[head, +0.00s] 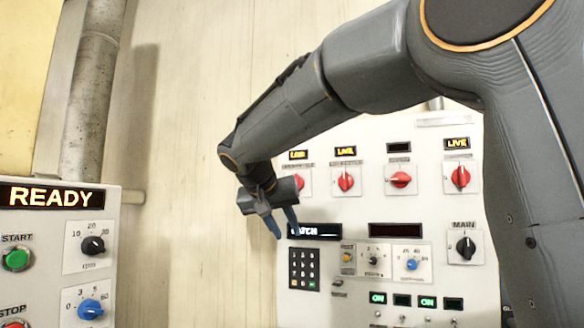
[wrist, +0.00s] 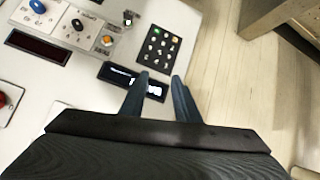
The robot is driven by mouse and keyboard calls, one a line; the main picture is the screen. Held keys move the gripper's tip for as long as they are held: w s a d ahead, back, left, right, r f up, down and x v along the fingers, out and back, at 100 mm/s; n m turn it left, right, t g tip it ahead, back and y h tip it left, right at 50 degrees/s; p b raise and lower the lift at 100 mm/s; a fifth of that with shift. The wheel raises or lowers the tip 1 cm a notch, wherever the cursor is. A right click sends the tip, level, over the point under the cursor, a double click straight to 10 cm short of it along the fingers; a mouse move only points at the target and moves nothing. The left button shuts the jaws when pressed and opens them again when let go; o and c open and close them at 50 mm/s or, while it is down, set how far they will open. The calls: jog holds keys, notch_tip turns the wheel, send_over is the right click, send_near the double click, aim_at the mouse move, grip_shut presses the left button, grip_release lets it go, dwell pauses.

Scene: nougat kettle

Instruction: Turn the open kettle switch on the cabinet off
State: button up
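The white cabinet (head: 345,212) has a row of red rotary switches. From the left they are a partly hidden first switch (head: 299,182), a second (head: 346,181), a third (head: 401,180) and a rightmost switch (head: 460,178). Their small labels are too blurred to tell which is the open kettle switch. Displays above the first, second and rightmost are lit yellow, reading LIVE where legible; the one above the third is dark. The third knob lies near horizontal. My gripper (head: 283,230) is open and empty, below the first switch, by the display (wrist: 130,80) reading BATCH.
Below the red row are a keypad (head: 304,268), small dials, a black MAIN switch (head: 465,247) and green ON lights. A second panel reading READY (head: 50,197) stands at left, with a green START button (head: 16,258). My arm crosses the upper right.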

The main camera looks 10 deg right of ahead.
notch_tip(320, 180, up, 18)
jog(key=m+t+h+p, duration=0.2)
jog(key=m, duration=0.1)
jog(key=x, duration=0.2)
jog(key=p+x, duration=0.1)
jog(key=x, duration=0.1)
jog(key=a+p+x, duration=0.1)
jog(key=x, duration=0.2)
jog(key=shift+w+d+f, duration=0.1)
jog(key=shift+w+f, duration=0.05)
jog(key=shift+w, duration=0.25)
jog(key=shift+c, duration=0.4)
grip_shut()
